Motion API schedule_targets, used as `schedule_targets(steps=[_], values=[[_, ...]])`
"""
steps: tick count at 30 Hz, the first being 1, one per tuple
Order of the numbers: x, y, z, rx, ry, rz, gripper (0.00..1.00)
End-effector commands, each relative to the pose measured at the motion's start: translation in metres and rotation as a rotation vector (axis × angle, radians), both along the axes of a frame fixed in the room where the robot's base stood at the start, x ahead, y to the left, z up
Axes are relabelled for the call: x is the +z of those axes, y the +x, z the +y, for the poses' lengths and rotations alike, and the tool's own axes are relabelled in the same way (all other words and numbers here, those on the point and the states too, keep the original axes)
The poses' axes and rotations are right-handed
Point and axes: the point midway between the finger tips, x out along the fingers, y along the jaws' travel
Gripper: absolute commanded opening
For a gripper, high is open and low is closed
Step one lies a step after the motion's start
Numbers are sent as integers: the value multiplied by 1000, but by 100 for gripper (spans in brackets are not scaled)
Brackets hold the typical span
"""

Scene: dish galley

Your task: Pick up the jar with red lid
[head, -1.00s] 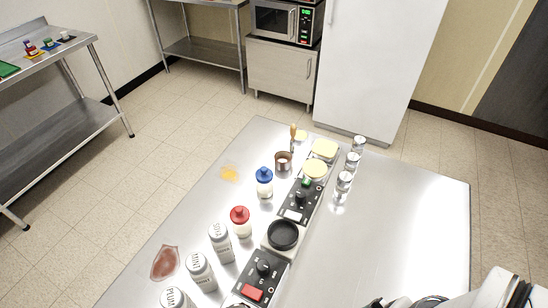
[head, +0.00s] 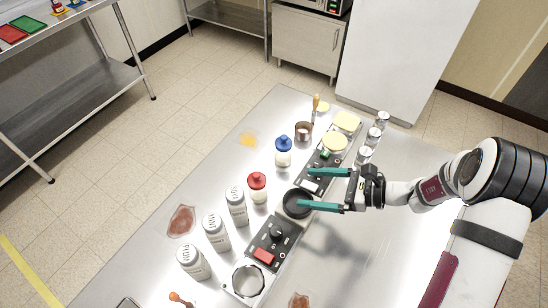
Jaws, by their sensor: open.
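The jar with the red lid (head: 257,187) stands upright on the steel table, left of a black round pan on a scale. My gripper (head: 306,188) has two teal fingers pointing left toward the jar. The fingers are spread apart with nothing between them. The fingertips are to the right of the jar, apart from it, and appear over the scales. The lower finger partly covers the black pan (head: 294,207).
A jar with a blue lid (head: 283,151) stands behind the red-lidded one. Labelled shakers (head: 236,207) stand in front of it to the left. Scales (head: 272,243) line the right side. Spills (head: 182,220) mark the table. Small glass jars (head: 365,156) stand at the back right.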

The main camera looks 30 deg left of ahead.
Motion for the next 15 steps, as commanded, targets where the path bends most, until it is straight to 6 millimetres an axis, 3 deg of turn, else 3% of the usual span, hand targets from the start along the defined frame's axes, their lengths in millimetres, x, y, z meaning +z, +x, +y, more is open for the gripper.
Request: schedule_targets(steps=[9, 15], values=[[-32, -16, 75, 0, 1, 6, 98], [-42, -22, 101, 0, 1, 5, 98]])
